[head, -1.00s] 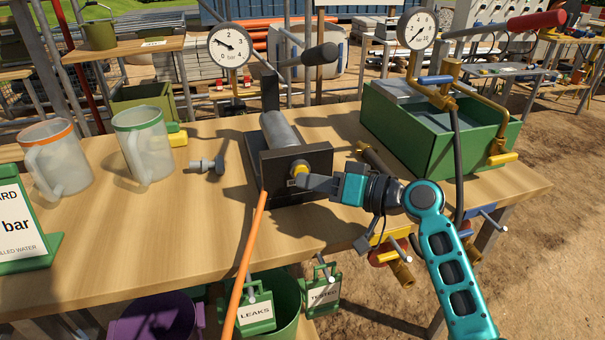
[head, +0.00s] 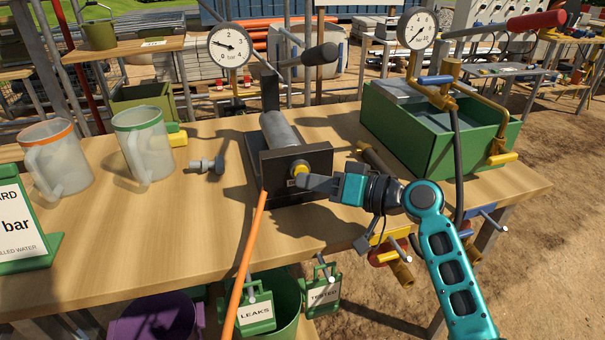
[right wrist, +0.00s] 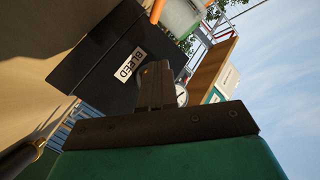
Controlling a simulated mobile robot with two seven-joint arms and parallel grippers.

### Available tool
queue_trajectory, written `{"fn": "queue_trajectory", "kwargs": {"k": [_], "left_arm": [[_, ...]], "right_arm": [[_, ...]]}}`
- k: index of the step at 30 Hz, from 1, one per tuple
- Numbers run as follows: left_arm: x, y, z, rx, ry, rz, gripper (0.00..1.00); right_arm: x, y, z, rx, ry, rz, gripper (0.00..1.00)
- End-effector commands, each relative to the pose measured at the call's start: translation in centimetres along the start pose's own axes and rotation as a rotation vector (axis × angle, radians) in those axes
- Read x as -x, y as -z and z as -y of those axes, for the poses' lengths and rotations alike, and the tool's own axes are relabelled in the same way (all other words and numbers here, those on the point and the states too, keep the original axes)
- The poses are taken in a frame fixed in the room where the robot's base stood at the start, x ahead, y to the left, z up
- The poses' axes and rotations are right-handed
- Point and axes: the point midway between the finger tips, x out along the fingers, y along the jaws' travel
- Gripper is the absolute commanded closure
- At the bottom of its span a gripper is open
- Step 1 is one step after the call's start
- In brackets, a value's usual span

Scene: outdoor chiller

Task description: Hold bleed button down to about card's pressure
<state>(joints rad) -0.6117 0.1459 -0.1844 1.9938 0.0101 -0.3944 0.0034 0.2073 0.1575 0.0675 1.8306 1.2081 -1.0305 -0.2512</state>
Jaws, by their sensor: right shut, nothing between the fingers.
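The bleed button (head: 299,167) is a yellow round knob on the front of a black block (head: 318,158). The fingertips of my right gripper (head: 306,183) are shut and empty, and they are at the button, seemingly touching it. In the right wrist view the fingers (right wrist: 155,88) hide most of the button beside the BLEED label (right wrist: 126,64). The bar gauge (head: 229,46) has its needle left of centre, a little above the 1 mark. The card (head: 18,222) stands at the left edge; it shows "bar", but its number is cut off. My left gripper is out of view.
A green box pump (head: 430,140) with a second gauge (head: 417,29) stands at the right. Two jugs (head: 145,143) and a grey fitting (head: 207,165) sit at the left. The wooden bench front is mostly clear.

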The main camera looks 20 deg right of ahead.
Motion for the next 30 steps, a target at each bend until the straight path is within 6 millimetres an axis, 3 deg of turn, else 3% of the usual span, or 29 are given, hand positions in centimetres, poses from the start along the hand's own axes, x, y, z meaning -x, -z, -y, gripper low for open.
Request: {"fn": "queue_trajectory", "kwargs": {"k": [30], "left_arm": [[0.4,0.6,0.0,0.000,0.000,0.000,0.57]], "right_arm": [[2.4,-1.7,1.7,0.001,-0.001,0.001,1.00]]}}
